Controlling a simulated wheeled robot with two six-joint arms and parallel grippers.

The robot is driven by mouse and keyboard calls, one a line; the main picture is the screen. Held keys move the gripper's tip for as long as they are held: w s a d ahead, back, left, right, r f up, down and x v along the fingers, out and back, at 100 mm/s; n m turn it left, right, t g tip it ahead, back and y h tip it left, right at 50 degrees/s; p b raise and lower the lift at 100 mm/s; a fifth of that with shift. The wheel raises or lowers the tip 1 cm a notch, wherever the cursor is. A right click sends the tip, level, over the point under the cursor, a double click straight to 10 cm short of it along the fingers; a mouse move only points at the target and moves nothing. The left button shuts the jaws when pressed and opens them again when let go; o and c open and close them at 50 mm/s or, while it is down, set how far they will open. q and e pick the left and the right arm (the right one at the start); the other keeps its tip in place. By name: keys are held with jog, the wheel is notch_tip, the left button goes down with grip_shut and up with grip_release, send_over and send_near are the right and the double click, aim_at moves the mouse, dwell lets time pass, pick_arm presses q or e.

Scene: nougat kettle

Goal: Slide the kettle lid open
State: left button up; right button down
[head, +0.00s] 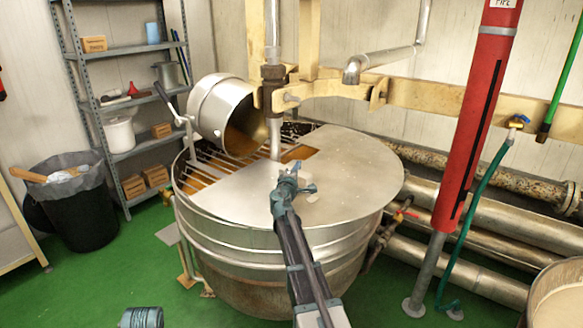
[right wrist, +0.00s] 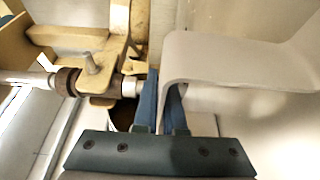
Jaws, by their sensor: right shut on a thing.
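The kettle (head: 290,270) is a large round metal vat standing on the green floor. Its flat metal lid (head: 350,180) covers the right and front of the top. The back left part is open and shows a grate (head: 195,178) over brown contents. My right gripper (head: 290,183) is at the lid's middle, shut on the lid handle. In the right wrist view the handle (right wrist: 235,60) is a pale bent metal strip, its turned-down edge between the two blue fingers.
A tilted metal drum (head: 213,105) hangs over the open part. A vertical shaft (head: 274,40) comes down at the lid's inner edge. A red pipe (head: 470,130) stands to the right, before horizontal pipes (head: 480,222). A shelf (head: 120,95) and a black bin (head: 75,205) are left.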

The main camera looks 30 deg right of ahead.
jog(key=s+d, duration=0.2)
jog(key=s, duration=0.4)
jog(key=s+d, duration=0.3)
jog(key=s, duration=0.4)
jog(key=s+d, duration=0.3)
jog(key=s, duration=0.4)
jog(key=shift+w, duration=0.1)
jog(key=c, duration=1)
grip_release()
